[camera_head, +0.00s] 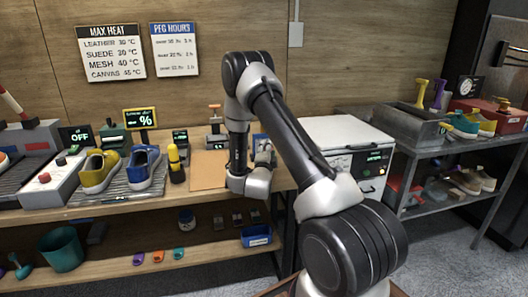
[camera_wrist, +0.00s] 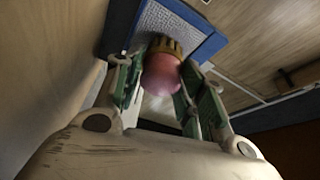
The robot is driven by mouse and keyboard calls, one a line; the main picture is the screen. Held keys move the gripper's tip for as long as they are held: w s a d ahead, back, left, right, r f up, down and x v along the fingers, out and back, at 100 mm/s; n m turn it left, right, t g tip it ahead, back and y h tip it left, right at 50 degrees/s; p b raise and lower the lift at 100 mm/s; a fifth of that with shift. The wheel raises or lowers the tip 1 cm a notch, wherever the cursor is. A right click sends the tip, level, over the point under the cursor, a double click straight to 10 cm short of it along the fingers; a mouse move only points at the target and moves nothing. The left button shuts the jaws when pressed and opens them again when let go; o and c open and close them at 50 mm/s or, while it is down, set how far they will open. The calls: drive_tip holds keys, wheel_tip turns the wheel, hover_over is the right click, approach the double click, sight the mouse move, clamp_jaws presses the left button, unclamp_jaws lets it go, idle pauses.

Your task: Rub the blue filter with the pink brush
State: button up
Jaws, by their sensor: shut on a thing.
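The blue filter, a pale grey mesh in a blue frame, is at the top of the wrist view (camera_wrist: 172,20). In the head view a bit of blue (camera_head: 258,139) behind my gripper looks like its edge; the rest is hidden. The pink brush (camera_wrist: 160,77) has a rounded pink handle and a tan bristle end. My gripper (camera_wrist: 157,88) is shut on the handle, with the bristles toward the filter. They overlap the mesh's lower part, and I cannot tell whether they touch. In the head view my gripper (camera_head: 264,157) is above the bench's right end; the brush cannot be made out there.
A brown mat (camera_head: 207,170) lies on the wooden bench left of my gripper. A white box-shaped machine (camera_head: 345,140) stands close on the right. A blue bin (camera_head: 256,236) is on the shelf below.

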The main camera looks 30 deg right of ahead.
drive_tip(key=shift+s+d, duration=0.2)
drive_tip(key=shift+d, duration=0.95)
drive_tip(key=shift+w+a, duration=0.3)
drive_tip(key=shift+a, duration=0.8)
drive_tip(key=shift+w+a, duration=0.25)
drive_tip(key=shift+a, duration=0.85)
drive_tip(key=shift+w+a, duration=0.3)
drive_tip(key=shift+a, duration=0.8)
drive_tip(key=shift+s+a, duration=0.3)
drive_tip(key=shift+s, duration=0.7)
drive_tip(key=shift+s+a, duration=0.25)
drive_tip(key=shift+s, duration=0.7)
drive_tip(key=shift+s+a, duration=0.3)
drive_tip(key=shift+s, duration=0.7)
drive_tip(key=shift+s+a, duration=0.2)
drive_tip(key=shift+s, duration=0.55)
drive_tip(key=shift+s+a, duration=0.2)
drive_tip(key=shift+s, duration=0.5)
drive_tip(key=shift+w, duration=0.15)
